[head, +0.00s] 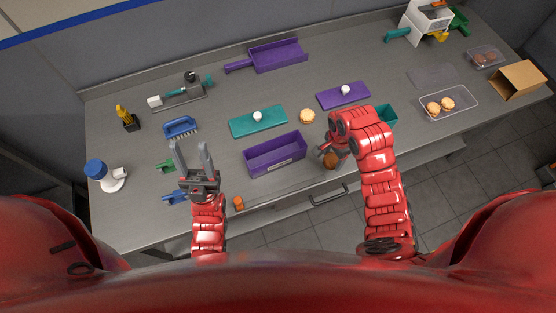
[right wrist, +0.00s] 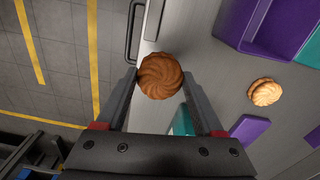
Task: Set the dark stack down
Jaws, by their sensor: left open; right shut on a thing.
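My right gripper (head: 328,157) is shut on the dark stack (head: 331,161), a brown swirled biscuit stack, near the front edge of the worktop, right of the purple bin (head: 262,162). In the right wrist view the dark stack (right wrist: 160,75) sits between the fingertips (right wrist: 158,85); only its top shows, so I cannot tell whether its underside touches the worktop. My left gripper (head: 191,158) is open and empty, left of the purple bin. A light biscuit stack (head: 307,116) stands on the worktop behind the right gripper; it also shows in the right wrist view (right wrist: 265,92).
A clear tray (head: 466,111) with light biscuits, another clear tray (head: 497,62) with dark ones and a cardboard box (head: 520,82) stand at right. A teal container (head: 388,115) is partly behind my right arm.

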